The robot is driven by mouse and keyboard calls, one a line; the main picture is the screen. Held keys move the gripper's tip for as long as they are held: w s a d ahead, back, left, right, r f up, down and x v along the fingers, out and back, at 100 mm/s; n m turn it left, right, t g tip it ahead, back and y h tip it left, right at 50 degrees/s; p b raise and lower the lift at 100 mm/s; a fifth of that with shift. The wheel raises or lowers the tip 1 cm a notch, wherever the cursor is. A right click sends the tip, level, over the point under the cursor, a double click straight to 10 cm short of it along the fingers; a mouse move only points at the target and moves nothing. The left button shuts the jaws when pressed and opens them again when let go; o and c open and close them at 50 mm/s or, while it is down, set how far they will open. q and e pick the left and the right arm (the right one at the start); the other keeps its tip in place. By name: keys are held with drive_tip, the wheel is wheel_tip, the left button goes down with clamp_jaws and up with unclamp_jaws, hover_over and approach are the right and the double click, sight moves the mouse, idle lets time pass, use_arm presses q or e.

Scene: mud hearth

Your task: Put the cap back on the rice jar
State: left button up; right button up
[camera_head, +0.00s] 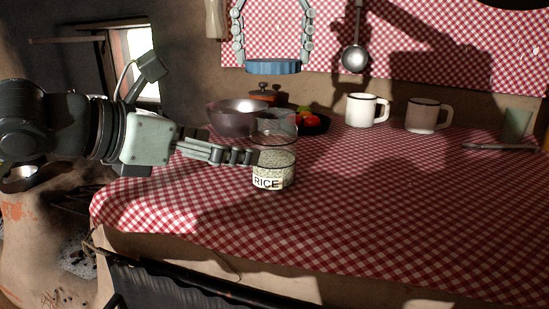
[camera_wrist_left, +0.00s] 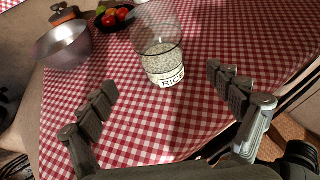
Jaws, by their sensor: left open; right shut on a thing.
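The rice jar (camera_head: 272,178) is clear glass with a RICE label, partly filled with pale grains. It stands upright and uncapped on the checked cloth; it also shows in the left wrist view (camera_wrist_left: 164,68). My left gripper (camera_head: 250,157) is open beside the jar, its fingers overlapping the jar's left edge in the head view. In the left wrist view the jar is just ahead of the spread fingertips, roughly centred between them. My right gripper (camera_head: 272,60) comes down from the top and is shut on the blue cap (camera_head: 273,67), held above the jar.
Behind the jar are a metal bowl (camera_head: 233,113), a dark plate of red and green vegetables (camera_head: 310,121) and an orange lidded pot (camera_head: 263,95). Two mugs (camera_head: 362,110) (camera_head: 424,115) stand at the back right. The cloth (camera_head: 400,200) right of the jar is clear.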

sight(274, 153)
use_arm(q)
drive_tip(key=x, duration=1.2)
drive_tip(key=c, duration=1.8)
use_arm(e)
drive_tip(key=shift+f, duration=2.5)
drive_tip(key=shift+f, duration=0.9)
drive_tip(key=shift+f, duration=0.55)
